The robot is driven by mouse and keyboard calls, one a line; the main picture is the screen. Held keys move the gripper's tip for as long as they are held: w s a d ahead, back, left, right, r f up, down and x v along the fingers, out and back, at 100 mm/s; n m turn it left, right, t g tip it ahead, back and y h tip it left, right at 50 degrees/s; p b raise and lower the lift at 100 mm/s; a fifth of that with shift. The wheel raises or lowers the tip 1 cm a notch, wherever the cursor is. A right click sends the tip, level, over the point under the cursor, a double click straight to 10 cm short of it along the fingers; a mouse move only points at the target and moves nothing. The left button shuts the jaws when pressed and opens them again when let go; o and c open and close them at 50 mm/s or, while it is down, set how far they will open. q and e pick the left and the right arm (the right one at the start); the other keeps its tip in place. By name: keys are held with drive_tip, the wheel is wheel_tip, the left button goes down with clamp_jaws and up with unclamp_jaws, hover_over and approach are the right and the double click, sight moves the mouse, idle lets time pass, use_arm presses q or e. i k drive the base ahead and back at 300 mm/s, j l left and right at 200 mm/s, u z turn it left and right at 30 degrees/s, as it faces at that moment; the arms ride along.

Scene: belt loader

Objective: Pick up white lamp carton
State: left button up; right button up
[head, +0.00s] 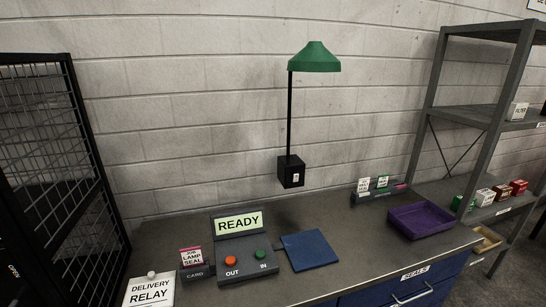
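A small white carton (485,197) sits on the right shelf unit's lower shelf, between a green item and red cartons; its print is too small to read. A second white carton (518,111) stands on the higher shelf, its label seeming to read FILTER. I cannot tell for sure which one is the lamp carton. Neither of my grippers is in view.
The grey bench (190,293) holds a READY console (245,250) with red and green buttons, a blue mat (310,250), a purple tray (418,232) and a card holder (375,194). A black mesh cage (65,160) stands left.

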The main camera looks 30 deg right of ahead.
sight(486, 197)
drive_tip(key=z, duration=2.7)
drive_tip(key=i+l+z, duration=0.25)
drive_tip(key=i, duration=0.25)
drive_tip(key=i+l+z, duration=0.2)
drive_tip(key=i, duration=0.5)
drive_tip(key=i+l+z, duration=0.15)
drive_tip(key=i+l, duration=0.15)
drive_tip(key=i, duration=0.4)
drive_tip(key=i+l+z, duration=0.2)
drive_tip(key=i, duration=0.55)
drive_tip(key=i+j+u, duration=0.1)
drive_tip(key=i+u, duration=0.6)
drive_tip(key=u, duration=0.2)
drive_tip(key=i+l+u, duration=0.2)
drive_tip(key=i+u, duration=0.2)
